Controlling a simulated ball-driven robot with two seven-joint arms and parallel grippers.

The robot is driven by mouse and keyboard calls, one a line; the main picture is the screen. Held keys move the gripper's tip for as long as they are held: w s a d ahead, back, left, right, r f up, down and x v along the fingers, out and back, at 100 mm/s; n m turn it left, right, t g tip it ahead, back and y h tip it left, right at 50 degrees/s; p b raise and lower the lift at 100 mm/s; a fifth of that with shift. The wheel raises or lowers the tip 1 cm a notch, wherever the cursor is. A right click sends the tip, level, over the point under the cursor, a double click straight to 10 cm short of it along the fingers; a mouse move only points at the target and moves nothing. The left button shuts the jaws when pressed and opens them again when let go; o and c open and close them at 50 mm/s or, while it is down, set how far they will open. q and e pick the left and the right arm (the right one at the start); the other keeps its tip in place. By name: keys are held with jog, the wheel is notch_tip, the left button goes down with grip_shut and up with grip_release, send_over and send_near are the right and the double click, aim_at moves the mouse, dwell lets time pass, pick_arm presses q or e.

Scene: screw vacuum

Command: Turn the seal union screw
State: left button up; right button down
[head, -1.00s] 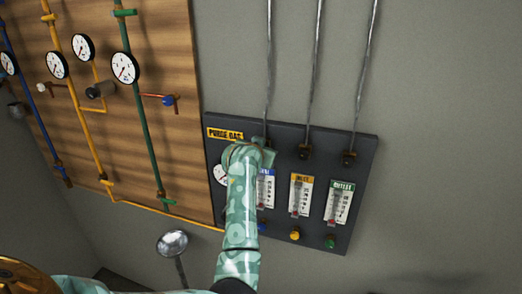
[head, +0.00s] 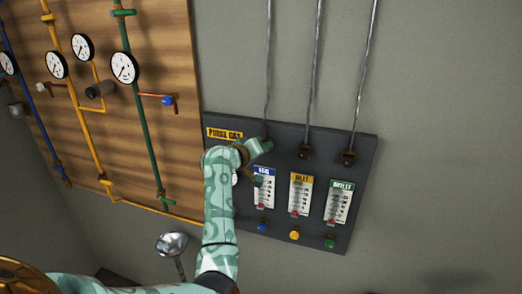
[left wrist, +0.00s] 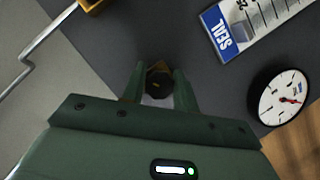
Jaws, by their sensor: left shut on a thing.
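The seal union screw (left wrist: 160,86) is a dark round fitting with a brownish rim. In the left wrist view it sits between the two green fingers of my left gripper (left wrist: 160,88), which is shut on it. In the head view my left gripper (head: 261,148) is at the panel's upper left, at the foot of the leftmost pipe, and mostly hides the screw. The blue SEAL flowmeter (head: 264,190) is just below; its label also shows in the left wrist view (left wrist: 222,34). My right gripper is not in view.
The dark panel (head: 290,232) also carries the INLET (head: 301,195) and OUTLET (head: 339,202) flowmeters, with fittings and pipes above. A gauge (left wrist: 279,97) is near my left gripper. The wooden board (head: 165,60) with pipes stands left; the wall right is clear.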

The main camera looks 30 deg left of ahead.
pick_arm(q)
jog(key=shift+n+t+h, duration=0.5)
jog(key=shift+n, duration=0.6)
jog(key=o, duration=1)
jog(key=shift+w+d, duration=0.1)
jog(key=shift+w, duration=0.2)
jog(key=b+v, duration=0.1)
jog(key=v, duration=1.5)
jog(key=shift+s+b, duration=0.15)
jog(key=shift+b, duration=0.25)
